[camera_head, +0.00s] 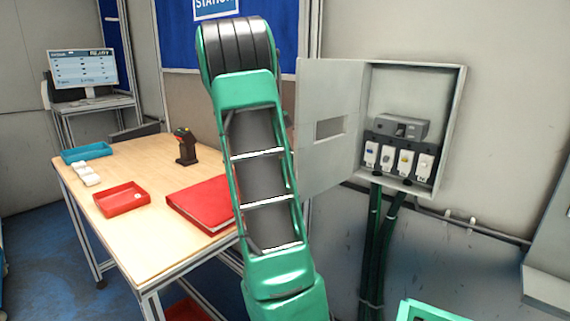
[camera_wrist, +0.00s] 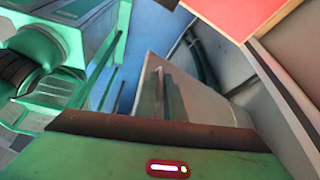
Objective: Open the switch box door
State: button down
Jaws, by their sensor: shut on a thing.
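The grey switch box (camera_head: 448,115) is mounted on the wall at right in the head view. Its door (camera_head: 328,88) is swung open to the left, and the inside shows. A slot-like window is cut in the door. My green arm covers the door's left edge in the head view, and my gripper is hidden there. In the wrist view my gripper's fingers (camera_wrist: 161,92) are shut on the edge of the pale grey door (camera_wrist: 207,101). The exact contact is hard to make out.
Inside the box are a grey breaker (camera_head: 400,126) and several switches. Dark cables (camera_head: 370,245) run down below it. A wooden table (camera_head: 150,180) at left holds a red binder (camera_head: 205,203), a red tray (camera_head: 121,199), a teal tray (camera_head: 87,152) and a scanner (camera_head: 185,147).

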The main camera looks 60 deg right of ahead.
jog(key=shift+s+d+r, duration=0.1)
jog(key=shift+s+d, duration=0.1)
jog(key=c, duration=1.9)
grip_release()
jog(key=shift+w+a, duration=0.1)
jog(key=shift+w, duration=0.1)
jog(key=v, duration=1)
jog(key=shift+r, duration=0.3)
